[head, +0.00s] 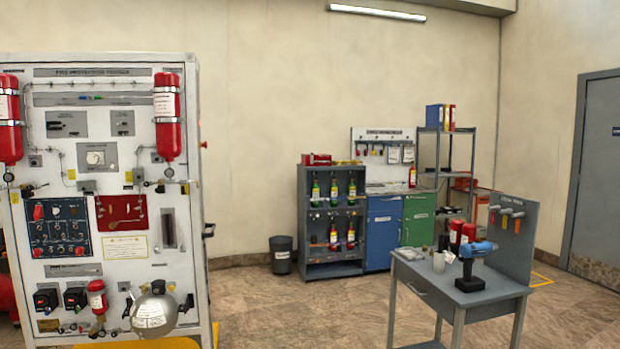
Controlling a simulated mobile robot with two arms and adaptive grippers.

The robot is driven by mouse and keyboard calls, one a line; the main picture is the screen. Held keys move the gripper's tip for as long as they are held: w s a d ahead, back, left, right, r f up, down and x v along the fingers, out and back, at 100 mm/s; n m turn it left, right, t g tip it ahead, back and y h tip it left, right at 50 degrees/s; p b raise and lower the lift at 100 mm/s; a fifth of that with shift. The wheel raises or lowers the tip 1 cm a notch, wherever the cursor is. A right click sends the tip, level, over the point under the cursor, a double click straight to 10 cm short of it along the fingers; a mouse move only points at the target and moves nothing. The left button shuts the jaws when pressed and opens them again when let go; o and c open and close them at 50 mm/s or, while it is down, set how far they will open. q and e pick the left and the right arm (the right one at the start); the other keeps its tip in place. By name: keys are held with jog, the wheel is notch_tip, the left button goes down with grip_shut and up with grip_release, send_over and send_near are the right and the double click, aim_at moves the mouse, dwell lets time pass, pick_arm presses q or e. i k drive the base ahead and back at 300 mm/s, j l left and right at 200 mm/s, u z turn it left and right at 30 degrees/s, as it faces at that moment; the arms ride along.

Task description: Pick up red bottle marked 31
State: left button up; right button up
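Several red bottles are in the head view, but no number 31 can be read on any of them. A small red bottle (97,300) is low on the panel. Neither of my grippers shows.
A grey shelf (303,225) with several small bottles stands at the back wall beside blue (383,235) and green (418,222) cabinets. A dark bin (281,255) is left of it. The floor between panel and table is clear. A grey door (600,170) is far right.

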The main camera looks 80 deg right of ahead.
aim_at(412, 176)
jog(key=z, duration=3.45)
jog(key=i+l+u, duration=0.1)
jog(key=i, duration=0.55)
jog(key=i+l+u, duration=0.15)
jog(key=i, duration=0.5)
jog(key=i+j+u, duration=0.25)
jog(key=i+u, duration=0.15)
jog(key=i, duration=0.75)
jog(key=i+l+u, duration=0.15)
jog(key=i+u, duration=0.25)
jog(key=i, duration=0.75)
jog(key=i+z, duration=0.1)
jog(key=i, duration=0.45)
jog(key=i+j+z, duration=0.1)
jog(key=i, duration=0.5)
jog(key=i+j+z, duration=0.1)
jog(key=i, duration=0.45)
jog(key=i+j, duration=0.15)
jog(key=i, duration=0.4)
jog(key=i+l+z, duration=0.25)
jog(key=i+z, duration=0.15)
jog(key=i+l+z, duration=0.1)
jog(key=i+z, duration=0.75)
jog(key=i+j+z, duration=0.15)
jog(key=i+z, duration=0.45)
jog(key=i, duration=1.4)
jog(key=l, duration=0.1)
